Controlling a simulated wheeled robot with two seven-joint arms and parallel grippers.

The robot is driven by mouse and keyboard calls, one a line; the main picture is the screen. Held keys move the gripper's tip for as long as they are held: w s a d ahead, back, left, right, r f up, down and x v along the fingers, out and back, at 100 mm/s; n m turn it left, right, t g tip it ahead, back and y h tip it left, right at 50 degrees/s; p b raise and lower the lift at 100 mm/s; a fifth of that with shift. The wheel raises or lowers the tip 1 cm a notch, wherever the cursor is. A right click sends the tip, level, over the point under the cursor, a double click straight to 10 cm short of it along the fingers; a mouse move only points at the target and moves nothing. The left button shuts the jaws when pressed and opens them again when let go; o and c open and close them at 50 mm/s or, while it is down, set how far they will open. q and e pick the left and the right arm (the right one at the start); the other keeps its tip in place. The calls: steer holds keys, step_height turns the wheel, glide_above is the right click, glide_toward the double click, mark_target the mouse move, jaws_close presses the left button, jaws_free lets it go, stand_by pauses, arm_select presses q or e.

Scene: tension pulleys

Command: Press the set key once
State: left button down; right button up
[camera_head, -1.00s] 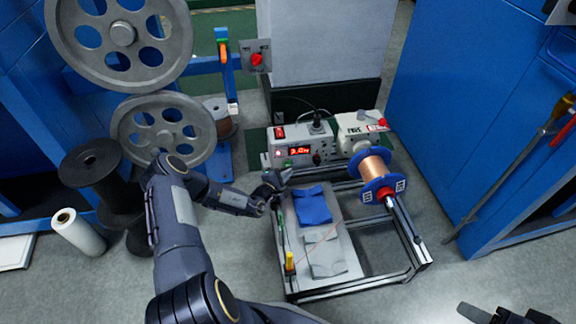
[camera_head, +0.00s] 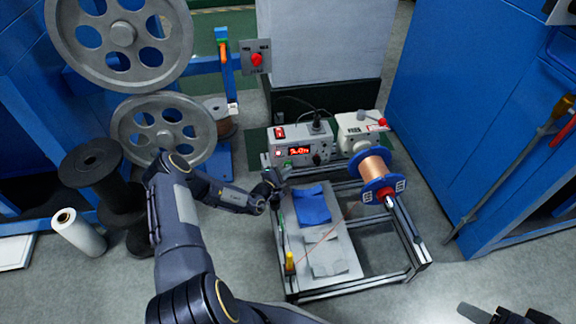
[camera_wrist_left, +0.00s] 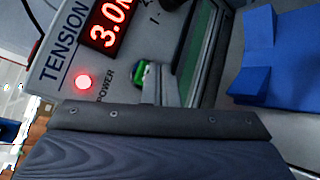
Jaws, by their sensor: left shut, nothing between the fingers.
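The tension control box (camera_head: 300,150) stands at the back of the frame, with a lit red number display. The left wrist view shows the display (camera_wrist_left: 108,25) close up, reading about 3.0, beside the word TENSION and a lit red lamp marked POWER (camera_wrist_left: 84,82). No key label is readable. My left gripper (camera_head: 277,180) is shut and empty, just in front of the box's lower left. My right gripper (camera_head: 505,315) shows only partly at the bottom right edge.
A copper wire spool (camera_head: 371,169) with blue flanges sits right of the frame's tray (camera_head: 335,262). A blue cloth (camera_head: 312,206) lies on the tray. A white motor unit (camera_head: 358,132) stands right of the box. Large grey pulleys (camera_head: 165,130) and a black spool (camera_head: 93,165) are at left.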

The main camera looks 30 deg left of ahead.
arm_select(q)
steer(key=shift+w+a, duration=0.25)
steer(key=shift+w, duration=0.1)
stand_by(0.3)
stand_by(0.4)
steer(key=shift+s+d+p, duration=0.5)
steer(key=shift+s+p, duration=0.2)
steer(key=shift+p, duration=0.05)
